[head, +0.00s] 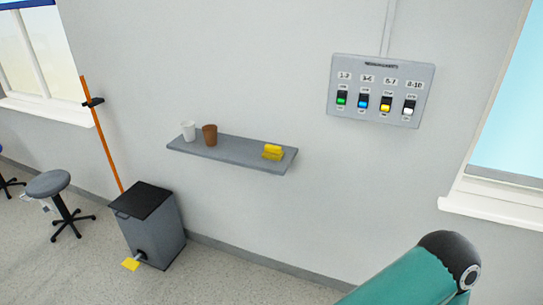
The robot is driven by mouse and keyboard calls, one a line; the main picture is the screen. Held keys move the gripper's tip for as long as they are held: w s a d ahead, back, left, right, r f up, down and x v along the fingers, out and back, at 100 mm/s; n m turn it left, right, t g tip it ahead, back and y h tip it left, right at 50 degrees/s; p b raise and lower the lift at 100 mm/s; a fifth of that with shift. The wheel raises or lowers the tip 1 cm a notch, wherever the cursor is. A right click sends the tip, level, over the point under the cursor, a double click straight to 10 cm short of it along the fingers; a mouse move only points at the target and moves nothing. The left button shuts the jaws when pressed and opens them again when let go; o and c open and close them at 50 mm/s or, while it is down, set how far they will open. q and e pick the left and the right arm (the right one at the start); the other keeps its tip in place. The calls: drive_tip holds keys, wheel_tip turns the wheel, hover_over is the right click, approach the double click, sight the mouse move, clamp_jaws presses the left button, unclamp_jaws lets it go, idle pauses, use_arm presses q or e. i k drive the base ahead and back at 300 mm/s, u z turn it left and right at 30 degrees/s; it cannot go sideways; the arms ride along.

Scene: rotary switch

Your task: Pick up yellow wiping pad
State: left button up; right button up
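The yellow wiping pad (272,152) rests near the right end of a grey wall shelf (230,154). It looks like a small yellow block, perhaps of more than one piece; I cannot tell at this size. Part of my own arm, teal with a dark rounded joint, comes in at the bottom right, well below and right of the shelf. Neither gripper is in view. Nothing hides the pad.
A white cup (188,131) and a brown cup (210,135) stand left on the shelf. A grey pedal bin (150,230) with a yellow pedal (131,264), an orange pole (104,145) and a stool (49,184) stand left. A switch panel (381,92) hangs upper right.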

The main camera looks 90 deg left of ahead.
sight(274, 153)
drive_tip(key=z, duration=0.7)
drive_tip(key=i, duration=0.15)
drive_tip(key=u, duration=2)
drive_tip(key=i, duration=0.2)
drive_tip(key=u, duration=1.95)
drive_tip(key=k, duration=0.55)
drive_tip(key=u, duration=0.35)
drive_tip(key=i, duration=1.6)
drive_tip(key=z, duration=0.45)
